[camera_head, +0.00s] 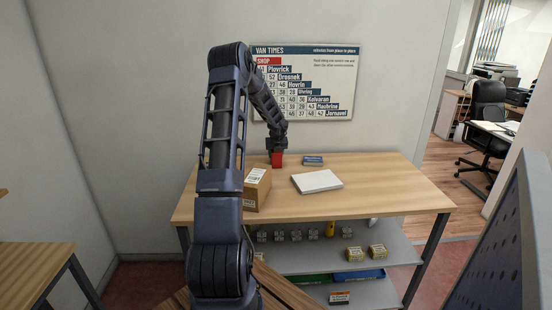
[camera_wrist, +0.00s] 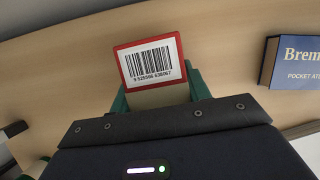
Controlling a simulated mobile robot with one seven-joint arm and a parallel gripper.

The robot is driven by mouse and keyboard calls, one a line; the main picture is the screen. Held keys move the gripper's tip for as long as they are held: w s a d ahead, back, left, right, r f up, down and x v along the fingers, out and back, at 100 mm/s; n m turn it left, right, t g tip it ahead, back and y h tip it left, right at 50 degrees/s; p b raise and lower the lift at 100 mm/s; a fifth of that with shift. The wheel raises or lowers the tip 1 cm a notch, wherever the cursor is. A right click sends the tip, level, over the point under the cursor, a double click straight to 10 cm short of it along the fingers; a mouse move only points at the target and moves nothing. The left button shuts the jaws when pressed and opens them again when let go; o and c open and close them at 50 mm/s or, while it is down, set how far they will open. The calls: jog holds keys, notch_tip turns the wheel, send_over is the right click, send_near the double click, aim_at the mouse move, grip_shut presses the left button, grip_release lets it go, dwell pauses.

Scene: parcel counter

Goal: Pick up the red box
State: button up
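The red box (camera_wrist: 118,58) has a white barcode label on the face towards the wrist camera. In the head view the red box (camera_head: 277,160) is near the back edge of the wooden counter (camera_head: 385,192), directly below my gripper (camera_head: 277,151). In the wrist view the green fingers of my gripper (camera_wrist: 158,90) are apart, about the box's width, with their tips at its near corners. Whether they press on the box is not clear. The box's underside is hidden, so I cannot tell if it touches the counter.
A blue book (camera_head: 313,160) lies right of the red box and shows in the wrist view (camera_wrist: 294,62). A cardboard box (camera_head: 256,190) and a flat white package (camera_head: 317,181) are nearer. A lower shelf (camera_head: 300,259) holds small items. The counter's right side is clear.

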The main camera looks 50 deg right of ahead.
jog(key=shift+c, duration=1.1)
jog(key=shift+r, duration=0.1)
